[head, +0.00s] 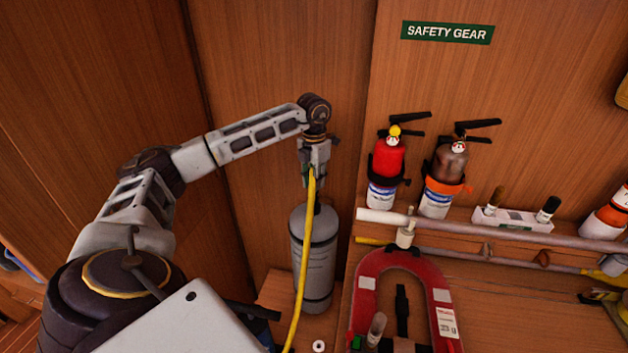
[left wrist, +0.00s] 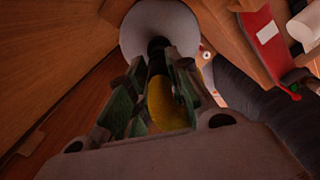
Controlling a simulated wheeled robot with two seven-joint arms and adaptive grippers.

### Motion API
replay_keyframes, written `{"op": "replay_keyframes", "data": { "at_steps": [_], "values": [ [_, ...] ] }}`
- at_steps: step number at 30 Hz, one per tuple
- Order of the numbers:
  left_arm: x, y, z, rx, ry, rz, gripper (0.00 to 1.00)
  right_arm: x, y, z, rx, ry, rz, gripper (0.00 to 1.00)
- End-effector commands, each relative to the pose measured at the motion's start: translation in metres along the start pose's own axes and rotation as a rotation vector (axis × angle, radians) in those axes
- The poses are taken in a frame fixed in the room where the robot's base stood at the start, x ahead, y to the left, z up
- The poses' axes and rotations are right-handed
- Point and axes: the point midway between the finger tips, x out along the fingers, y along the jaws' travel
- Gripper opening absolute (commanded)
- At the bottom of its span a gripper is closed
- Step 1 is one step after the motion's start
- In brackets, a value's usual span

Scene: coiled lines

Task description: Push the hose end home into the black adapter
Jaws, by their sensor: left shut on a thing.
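The yellow hose (head: 301,275) rises from the bottom of the head view, in front of a grey cylinder (head: 325,252), to my left gripper (head: 312,178). My left gripper is shut on the hose near its upper end, above the cylinder's top. In the left wrist view, the hose (left wrist: 164,102) lies between the green-padded fingers (left wrist: 155,80). A black part (left wrist: 157,46), which looks like the adapter, shows just beyond it against the cylinder's rounded top (left wrist: 183,27). I cannot tell whether the hose end is seated in it. My right gripper is not in view.
A wooden wall stands close behind the cylinder. To the right are a red extinguisher (head: 388,160), a brown-topped one (head: 449,165), a pale horizontal pole (head: 470,229) and a red horseshoe-shaped float (head: 365,300). A small white ring (head: 318,346) lies by the cylinder's foot.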

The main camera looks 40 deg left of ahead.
Motion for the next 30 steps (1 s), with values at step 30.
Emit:
{"op": "replay_keyframes", "data": {
  "at_steps": [30],
  "values": [
    [0.019, 0.0, 0.0, 0.0, 0.0, 0.0, 0.0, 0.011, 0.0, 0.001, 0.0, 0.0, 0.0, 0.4]
  ]
}}
